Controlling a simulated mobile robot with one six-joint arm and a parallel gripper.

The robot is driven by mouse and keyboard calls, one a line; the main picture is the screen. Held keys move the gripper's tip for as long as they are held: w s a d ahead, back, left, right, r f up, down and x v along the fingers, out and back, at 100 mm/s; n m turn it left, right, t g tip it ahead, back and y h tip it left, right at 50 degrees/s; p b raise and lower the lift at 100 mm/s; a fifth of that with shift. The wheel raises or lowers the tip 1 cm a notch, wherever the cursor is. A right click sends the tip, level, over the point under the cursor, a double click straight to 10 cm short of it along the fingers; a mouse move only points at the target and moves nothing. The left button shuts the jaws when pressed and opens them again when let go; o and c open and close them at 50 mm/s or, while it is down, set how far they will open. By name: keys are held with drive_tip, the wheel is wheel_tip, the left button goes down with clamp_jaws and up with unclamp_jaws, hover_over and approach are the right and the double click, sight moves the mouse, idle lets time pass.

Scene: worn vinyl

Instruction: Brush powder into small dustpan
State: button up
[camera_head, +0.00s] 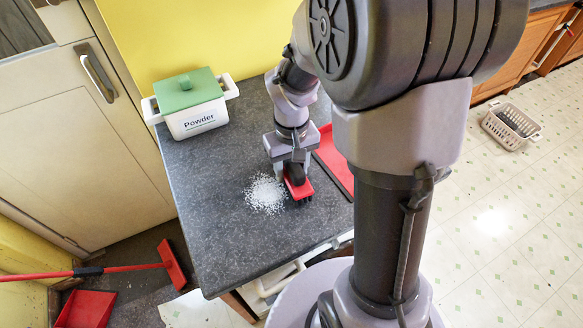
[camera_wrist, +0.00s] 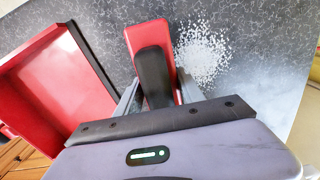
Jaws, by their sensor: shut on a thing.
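White powder (camera_head: 266,194) lies in a loose patch on the dark grey countertop (camera_head: 215,215). It also shows in the wrist view (camera_wrist: 202,55), just right of the brush. My gripper (camera_head: 291,172) is shut on the black handle of a small red brush (camera_head: 299,189); the brush head is beside the powder's right edge. In the wrist view the brush (camera_wrist: 147,36) points away from me, its bristles mostly hidden. The small red dustpan (camera_head: 335,160) lies on the counter right of the brush, partly hidden by my arm; it shows at left in the wrist view (camera_wrist: 50,90).
A white "Powder" container (camera_head: 195,117) with a green lid stands at the counter's back left. A long red broom (camera_head: 170,262) and a larger red dustpan (camera_head: 86,309) are on the floor at left. A basket (camera_head: 510,127) sits on the floor at right. The counter's front left is clear.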

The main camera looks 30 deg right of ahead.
drive_tip(key=shift+f+b, duration=0.5)
drive_tip(key=shift+f, duration=0.15)
idle(0.6)
drive_tip(key=shift+a+r, duration=0.1)
drive_tip(key=shift+a, duration=2.15)
drive_tip(key=shift+a+b, duration=0.4)
drive_tip(key=shift+a, duration=1.85)
drive_tip(key=shift+a, duration=0.1)
drive_tip(key=shift+a, duration=2.1)
